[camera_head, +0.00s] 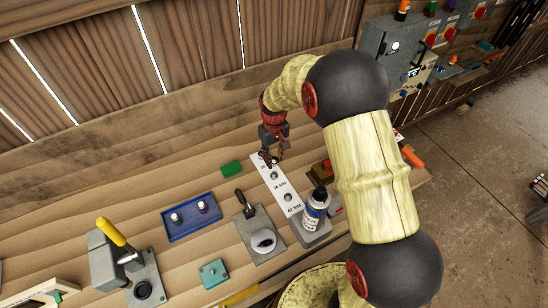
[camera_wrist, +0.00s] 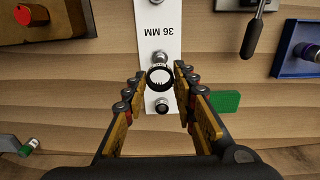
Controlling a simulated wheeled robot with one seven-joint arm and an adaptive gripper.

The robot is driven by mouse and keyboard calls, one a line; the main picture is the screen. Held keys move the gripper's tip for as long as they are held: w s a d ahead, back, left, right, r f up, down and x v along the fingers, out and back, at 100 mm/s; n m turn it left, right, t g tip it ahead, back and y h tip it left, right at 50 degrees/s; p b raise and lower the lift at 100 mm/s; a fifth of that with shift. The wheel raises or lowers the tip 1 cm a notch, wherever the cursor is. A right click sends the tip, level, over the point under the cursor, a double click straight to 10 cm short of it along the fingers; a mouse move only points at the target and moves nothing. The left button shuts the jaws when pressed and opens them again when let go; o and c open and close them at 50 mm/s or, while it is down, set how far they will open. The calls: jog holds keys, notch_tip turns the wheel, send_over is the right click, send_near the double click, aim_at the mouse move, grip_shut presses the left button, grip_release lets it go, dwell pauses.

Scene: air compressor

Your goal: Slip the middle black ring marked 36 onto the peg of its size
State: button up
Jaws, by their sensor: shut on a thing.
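My gripper (camera_wrist: 160,76) is shut on a black ring (camera_wrist: 160,88), which shows between the two fingertips in the wrist view. The ring appears over the white strip (camera_wrist: 148,12), between two grey metal pegs. One peg (camera_wrist: 160,57) is by the ring's upper edge, near the printed 36 MM; the other peg (camera_wrist: 162,107) is just below the ring. Its height above the strip is hard to tell, and no peg visibly stands inside it. In the head view, my gripper (camera_head: 272,155) covers the far end of the strip (camera_head: 276,190), and the ring's number cannot be read.
A green block (camera_head: 231,168) and a blue tray (camera_head: 191,217) with two white-topped pieces lie left of the strip. A bottle (camera_head: 315,207) stands close to its right side, with a brown box with a red button (camera_head: 321,172) behind. Bare wood lies beyond the green block.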

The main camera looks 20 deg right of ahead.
aim_at(274, 173)
jog(key=shift+f+b, duration=1.5)
jog(key=shift+f, duration=1.35)
jog(key=shift+f+b, duration=0.6)
jog(key=shift+f, duration=0.65)
jog(key=o, duration=0.9)
jog(key=shift+o, duration=0.2)
jog(key=shift+r, duration=0.1)
notch_tip(274, 173, up, 12)
jog(key=shift+s+f, duration=0.15)
jog(key=shift+f, duration=0.05)
